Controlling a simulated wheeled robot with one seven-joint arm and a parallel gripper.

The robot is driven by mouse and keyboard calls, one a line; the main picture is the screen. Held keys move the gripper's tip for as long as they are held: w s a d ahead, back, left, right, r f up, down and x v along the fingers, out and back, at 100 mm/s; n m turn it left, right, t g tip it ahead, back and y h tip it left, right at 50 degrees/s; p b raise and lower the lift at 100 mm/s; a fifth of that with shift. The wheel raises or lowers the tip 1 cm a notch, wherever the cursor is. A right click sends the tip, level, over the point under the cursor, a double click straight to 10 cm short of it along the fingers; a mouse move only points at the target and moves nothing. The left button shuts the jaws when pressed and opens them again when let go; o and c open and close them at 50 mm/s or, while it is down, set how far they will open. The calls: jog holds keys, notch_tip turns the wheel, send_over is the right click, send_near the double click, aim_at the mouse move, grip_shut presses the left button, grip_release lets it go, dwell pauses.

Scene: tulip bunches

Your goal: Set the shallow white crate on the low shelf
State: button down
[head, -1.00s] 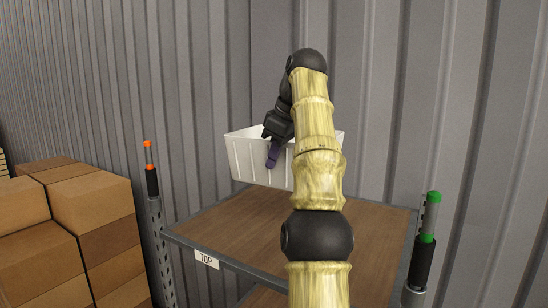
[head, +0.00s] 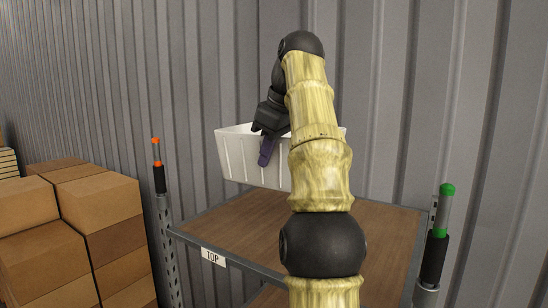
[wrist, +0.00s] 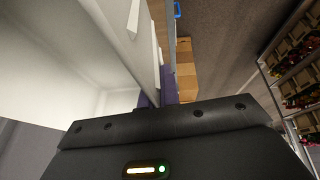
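The white crate (head: 245,158) is at the back of the rack, above the top board, with its right part hidden behind my arm. My gripper (head: 266,152) is at its near wall, with a purple finger outside that wall. In the wrist view, the purple fingers (wrist: 158,98) are on both sides of the crate's wall (wrist: 118,38), shut on it. The crate looks upright and raised over the board; the exact gap beneath it is hard to tell. A small part of a lower board (head: 268,297) shows under the top one; most of the low shelf is hidden.
The rack's top board (head: 240,222) carries a "TOP" label (head: 214,257) and looks bare where visible. Posts with orange (head: 156,153) and green (head: 446,190) tips stand at its sides. Cardboard boxes (head: 95,205) are stacked left. A corrugated wall (head: 420,90) is close behind.

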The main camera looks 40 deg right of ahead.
jog(key=shift+s+a+r+b, duration=0.15)
jog(key=shift+s+a, duration=0.15)
jog(key=shift+a, duration=0.4)
jog(key=shift+s+a+r+b, duration=0.15)
jog(key=shift+s+a, duration=0.15)
jog(key=shift+a, duration=0.4)
jog(key=s+a+b, duration=0.2)
jog(key=s+a, duration=0.1)
jog(key=a, duration=0.5)
jog(key=shift+s+a+b, duration=0.15)
jog(key=shift+s+b, duration=0.05)
jog(key=shift+b, duration=0.15)
jog(key=s+a+b, duration=0.1)
jog(key=s+a, duration=0.2)
jog(key=a, duration=0.5)
jog(key=shift+s+a, duration=0.15)
jog(key=shift+s, duration=0.05)
